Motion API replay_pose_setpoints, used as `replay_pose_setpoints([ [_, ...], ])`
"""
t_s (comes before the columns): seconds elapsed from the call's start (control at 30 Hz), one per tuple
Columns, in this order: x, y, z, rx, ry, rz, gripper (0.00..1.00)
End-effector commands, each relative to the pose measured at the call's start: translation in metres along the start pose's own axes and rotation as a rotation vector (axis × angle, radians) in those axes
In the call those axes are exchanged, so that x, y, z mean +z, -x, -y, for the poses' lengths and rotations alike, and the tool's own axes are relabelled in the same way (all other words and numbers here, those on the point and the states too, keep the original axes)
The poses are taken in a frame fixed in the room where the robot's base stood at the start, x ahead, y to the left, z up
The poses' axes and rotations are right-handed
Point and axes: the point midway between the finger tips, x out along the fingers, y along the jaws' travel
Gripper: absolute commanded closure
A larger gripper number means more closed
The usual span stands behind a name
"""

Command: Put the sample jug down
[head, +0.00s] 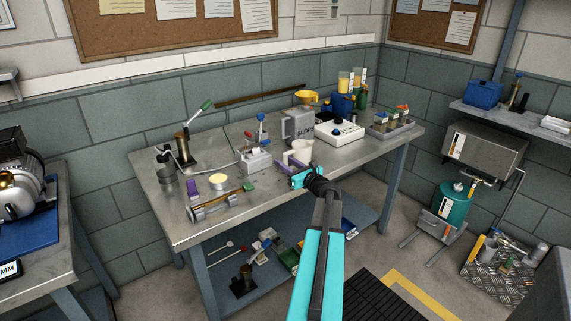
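A small white jug (300,147), which looks like the sample jug, shows just beyond my gripper over the front part of the steel workbench (345,160). A purple part (297,161) lies between the jug and the gripper in the picture. My gripper (297,174), teal with a dark wrist, reaches in over the bench's front edge, its fingers near the jug's lower side. I cannot tell whether the fingers are closed on the jug, or whether the jug touches the bench top. The lower part of the jug is partly hidden.
A grey SLOPS container (299,124) with a yellow funnel (306,97) stands behind the jug. A white instrument (339,133) is to the right, a small device (254,157) to the left. A roller stand (218,204) is at front left. Bare bench shows right of the gripper.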

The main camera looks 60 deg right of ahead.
Motion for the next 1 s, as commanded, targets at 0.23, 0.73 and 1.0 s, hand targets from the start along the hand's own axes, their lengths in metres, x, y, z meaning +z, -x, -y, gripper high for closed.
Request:
replay_pose_setpoints([
  [0.23,-0.001,0.022,-0.001,0.000,0.001,0.000,0.67],
  [0.73,-0.001,0.093,-0.001,-0.001,-0.001,0.000,0.67],
  [1.0,0.000,0.117,-0.001,0.000,0.000,0.000,0.67],
])
